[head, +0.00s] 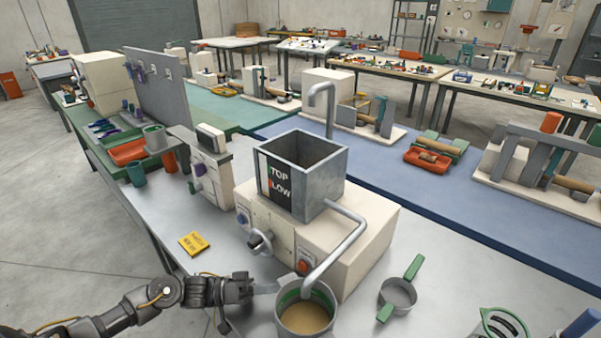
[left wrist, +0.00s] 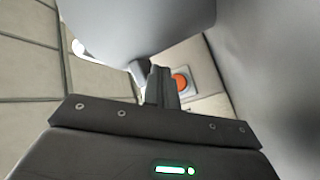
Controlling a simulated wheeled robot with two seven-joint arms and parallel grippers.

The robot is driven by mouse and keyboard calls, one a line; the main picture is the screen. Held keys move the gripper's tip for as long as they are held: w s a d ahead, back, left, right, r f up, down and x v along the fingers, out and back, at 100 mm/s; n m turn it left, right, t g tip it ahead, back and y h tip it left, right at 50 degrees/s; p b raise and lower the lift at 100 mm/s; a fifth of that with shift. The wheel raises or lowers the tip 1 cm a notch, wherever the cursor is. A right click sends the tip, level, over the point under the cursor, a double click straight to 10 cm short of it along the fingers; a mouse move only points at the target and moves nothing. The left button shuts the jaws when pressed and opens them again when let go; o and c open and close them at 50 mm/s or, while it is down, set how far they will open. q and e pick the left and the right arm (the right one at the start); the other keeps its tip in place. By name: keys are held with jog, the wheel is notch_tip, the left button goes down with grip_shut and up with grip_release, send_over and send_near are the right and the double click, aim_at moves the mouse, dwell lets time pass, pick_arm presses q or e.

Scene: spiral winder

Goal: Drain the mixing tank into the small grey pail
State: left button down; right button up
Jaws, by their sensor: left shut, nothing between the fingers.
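The mixing tank (head: 333,190) is an open-topped grey metal box on a cream machine body, with a black and white "TOP / LOW" plate on its front. A bent pipe (head: 345,248) runs from its side down to the small grey pail (head: 281,318). The pail stands upright below the pipe end and holds tan contents, with green on its inner wall. A valve-like handle (head: 262,242) is on the machine front. My left gripper (head: 248,288) is shut and empty, just left of the pail; I cannot tell whether it touches it. Its fingers (left wrist: 161,86) show near an orange button (left wrist: 181,82).
A grey strainer-like pan (head: 398,294) with green handles is right of the pail. A green-rimmed jug (head: 500,322) is at the bottom right. A yellow card (head: 193,243) lies on the bench at left. A cream unit (head: 213,178) stands behind it.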

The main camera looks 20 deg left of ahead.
jog(key=shift+a, duration=0.4)
jog(key=shift+d, duration=0.25)
dwell(0.5)
